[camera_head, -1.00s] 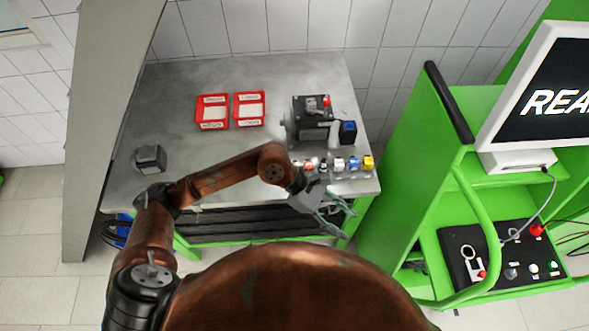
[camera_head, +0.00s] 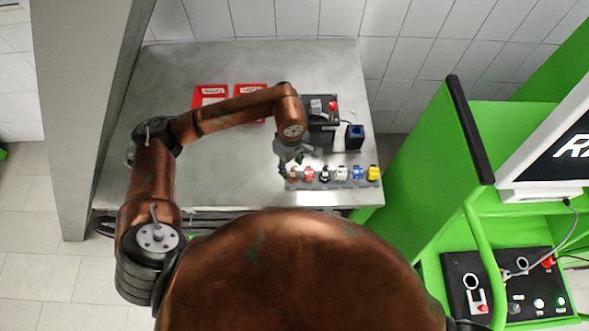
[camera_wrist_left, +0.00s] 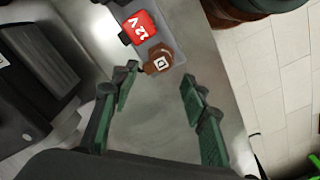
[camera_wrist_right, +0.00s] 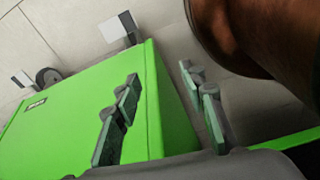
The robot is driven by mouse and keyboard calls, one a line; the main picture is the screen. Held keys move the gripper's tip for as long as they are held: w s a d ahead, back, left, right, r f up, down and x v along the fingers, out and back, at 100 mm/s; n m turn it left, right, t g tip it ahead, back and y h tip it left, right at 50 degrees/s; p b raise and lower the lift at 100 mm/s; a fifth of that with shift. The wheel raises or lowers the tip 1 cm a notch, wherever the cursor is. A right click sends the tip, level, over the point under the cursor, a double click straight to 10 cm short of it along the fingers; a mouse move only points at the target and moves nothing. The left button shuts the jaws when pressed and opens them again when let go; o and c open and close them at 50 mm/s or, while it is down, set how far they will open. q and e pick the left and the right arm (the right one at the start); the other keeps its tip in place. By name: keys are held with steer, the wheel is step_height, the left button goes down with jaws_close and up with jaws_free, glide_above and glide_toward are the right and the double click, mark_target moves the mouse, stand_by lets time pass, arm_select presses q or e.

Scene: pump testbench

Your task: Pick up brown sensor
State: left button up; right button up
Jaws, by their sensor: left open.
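The brown sensor (camera_head: 292,173) stands at the left end of a row of coloured parts near the table's front edge. In the left wrist view the brown sensor (camera_wrist_left: 158,62), marked with a "D", lies just beyond and between my open green fingertips. My left gripper (camera_head: 292,160) is right at that end of the row, partly covering it in the head view. In the left wrist view my left gripper (camera_wrist_left: 160,80) holds nothing. In the right wrist view my right gripper (camera_wrist_right: 160,78) is open and empty, near a green cabinet.
A red 12V part (camera_wrist_left: 138,27) sits right beside the brown sensor, with black, white, blue and yellow (camera_head: 373,173) parts along the row. A black machine (camera_head: 322,108) and a blue-topped box (camera_head: 354,134) stand behind. Red trays (camera_head: 209,95) are partly hidden by my left arm.

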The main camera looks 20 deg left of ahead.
mark_target(293, 174)
arm_select(q)
steer(key=f, duration=0.1)
steer(key=f+p, duration=0.1)
steer(key=shift+s+d+f, duration=0.2)
steer(key=shift+d+f, duration=0.05)
steer(key=shift+f, duration=0.1)
step_height(293, 174, down, 2)
steer(key=shift+w+f+p, duration=0.15)
steer(key=shift+f+p, duration=0.1)
steer(key=shift+p, duration=0.1)
steer(key=shift+f, duration=0.6)
steer(key=c, duration=0.8)
arm_select(e)
steer(key=s+r, duration=0.1)
steer(key=s, duration=0.1)
steer(key=shift+s+r, duration=0.35)
steer(key=shift+r, duration=0.05)
arm_select(q)
steer(key=shift+r, duration=0.1)
